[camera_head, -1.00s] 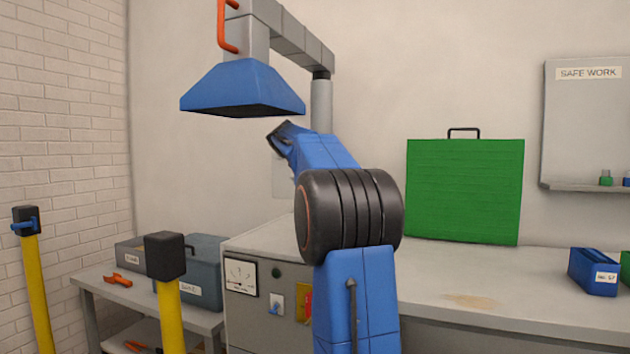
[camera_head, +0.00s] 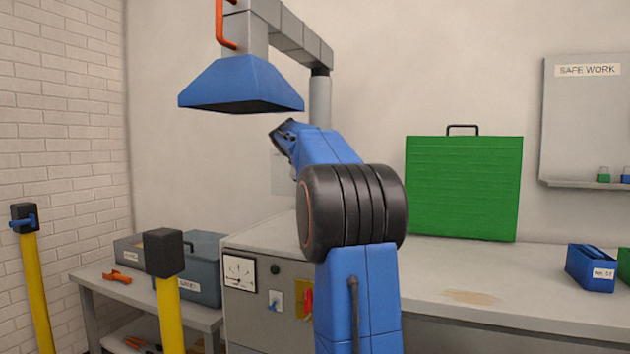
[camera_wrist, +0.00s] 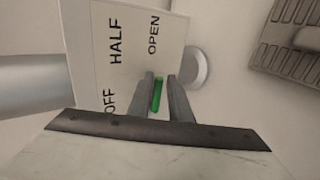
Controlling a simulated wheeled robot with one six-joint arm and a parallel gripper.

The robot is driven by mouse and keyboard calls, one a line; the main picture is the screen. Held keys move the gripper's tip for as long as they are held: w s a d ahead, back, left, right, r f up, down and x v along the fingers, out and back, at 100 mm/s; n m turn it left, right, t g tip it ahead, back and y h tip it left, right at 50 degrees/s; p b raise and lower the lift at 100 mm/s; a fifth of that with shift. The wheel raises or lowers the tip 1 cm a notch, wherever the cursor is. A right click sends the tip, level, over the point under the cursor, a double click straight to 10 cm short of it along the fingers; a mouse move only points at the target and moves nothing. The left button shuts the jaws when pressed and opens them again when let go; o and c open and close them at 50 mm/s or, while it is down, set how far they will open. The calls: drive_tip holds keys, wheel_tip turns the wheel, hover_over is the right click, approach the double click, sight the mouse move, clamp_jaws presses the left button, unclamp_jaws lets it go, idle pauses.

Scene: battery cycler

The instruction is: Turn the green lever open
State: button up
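The green lever (camera_wrist: 157,95) shows in the wrist view as a short green bar between the two grey fingers of my gripper (camera_wrist: 161,76). It lies close to the left finger, and a narrow gap seems to show on the right, so the fingers look open around it. Behind it is a pale label plate (camera_wrist: 135,60) marked OFF, HALF and OPEN. The lever sits beneath the word OPEN in the picture; its exact setting is hard to read. In the head view the lever cannot be made out, and my fingers are not clearly visible.
A blue hood (camera_head: 241,84) hangs above my wrist on a grey duct (camera_head: 300,48). A grey post (camera_head: 320,98) stands behind. A green case (camera_head: 463,188) stands on the bench (camera_head: 520,300) to the right. Yellow posts (camera_head: 170,315) with black caps stand at the left.

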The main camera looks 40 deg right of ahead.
drive_tip(key=s+a, duration=0.2)
drive_tip(key=a, duration=0.4)
drive_tip(key=s+a+r, duration=0.1)
drive_tip(key=s+a, duration=0.2)
drive_tip(key=a, duration=0.4)
drive_tip(key=shift+s+a+r, duration=0.2)
drive_tip(key=shift+s+r, duration=0.1)
drive_tip(key=s+a+f+m+t+y, duration=0.1)
drive_tip(key=s+a+f+y, duration=0.2)
drive_tip(key=s+a+f, duration=0.55)
drive_tip(key=s+a+f+m+y, duration=0.1)
drive_tip(key=s+a+f+y, duration=0.3)
drive_tip(key=a+f, duration=0.75)
drive_tip(key=s+a+f+m+y, duration=0.2)
drive_tip(key=s+a+f+y, duration=0.1)
drive_tip(key=s+a+f, duration=1.3)
wheel_tip(320, 180, down, 2)
drive_tip(key=shift+s+a+f+g, duration=0.25)
drive_tip(key=shift+s+a+g, duration=0.1)
drive_tip(key=shift+s, duration=0.9)
